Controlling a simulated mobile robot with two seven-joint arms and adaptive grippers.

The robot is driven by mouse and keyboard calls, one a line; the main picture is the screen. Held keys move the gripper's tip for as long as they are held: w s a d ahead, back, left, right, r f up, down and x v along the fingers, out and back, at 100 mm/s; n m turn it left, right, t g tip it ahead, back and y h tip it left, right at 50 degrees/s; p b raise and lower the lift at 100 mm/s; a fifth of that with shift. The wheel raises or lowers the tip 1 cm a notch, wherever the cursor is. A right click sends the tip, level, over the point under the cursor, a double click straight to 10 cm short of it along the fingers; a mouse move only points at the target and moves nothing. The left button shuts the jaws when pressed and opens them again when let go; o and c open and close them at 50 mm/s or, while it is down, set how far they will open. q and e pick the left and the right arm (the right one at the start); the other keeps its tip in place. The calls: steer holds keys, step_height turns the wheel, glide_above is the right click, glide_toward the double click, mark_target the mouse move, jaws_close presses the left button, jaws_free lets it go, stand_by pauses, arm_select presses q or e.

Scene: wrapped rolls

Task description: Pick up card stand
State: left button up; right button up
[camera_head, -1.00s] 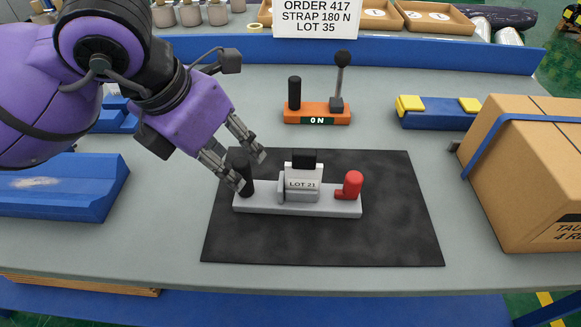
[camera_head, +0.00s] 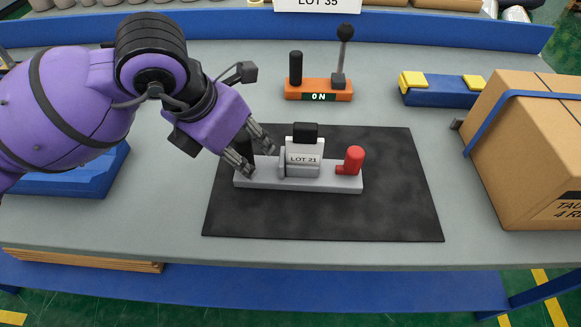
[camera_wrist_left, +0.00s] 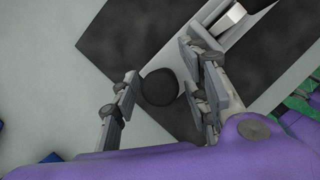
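A white card reading LOT 35 (camera_head: 318,4), possibly the card stand, is cut off by the top edge of the head view, far from my left gripper. My left gripper (camera_head: 257,160) is at the left end of a grey device (camera_head: 325,183) with a LOT 21 label and a red handle (camera_head: 351,160). In the left wrist view, the device's black round post (camera_wrist_left: 159,87) lies between the two open fingers, with small gaps beside it. In the head view the fingers mostly hide the post. My right gripper is not in view.
The device sits on a black mat (camera_head: 330,220). Behind it are an orange ON base (camera_head: 318,90) with a lever and a blue block with yellow pads (camera_head: 438,92). A strapped cardboard box (camera_head: 525,160) stands at right. A blue holder (camera_head: 75,178) lies under my left arm.

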mark_target(241, 135)
arm_select(q)
jaws_close()
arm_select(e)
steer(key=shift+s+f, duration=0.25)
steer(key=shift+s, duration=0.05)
arm_select(q)
steer(key=shift+r, duration=0.2)
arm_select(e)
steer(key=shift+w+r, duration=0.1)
arm_select(q)
steer(key=shift+r, duration=0.6)
step_height(241, 135, up, 2)
steer(key=shift+r, duration=0.1)
steer(key=s+d+r+b, duration=0.2)
steer(key=s+r+b, duration=0.7)
steer(key=s, duration=0.4)
steer(key=shift+s+d+r, duration=0.15)
steer(key=shift+s+d, duration=0.15)
steer(key=shift+s, duration=0.1)
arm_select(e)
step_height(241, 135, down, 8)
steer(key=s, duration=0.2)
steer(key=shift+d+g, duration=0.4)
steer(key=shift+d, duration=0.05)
arm_select(q)
steer(key=shift+w, duration=0.1)
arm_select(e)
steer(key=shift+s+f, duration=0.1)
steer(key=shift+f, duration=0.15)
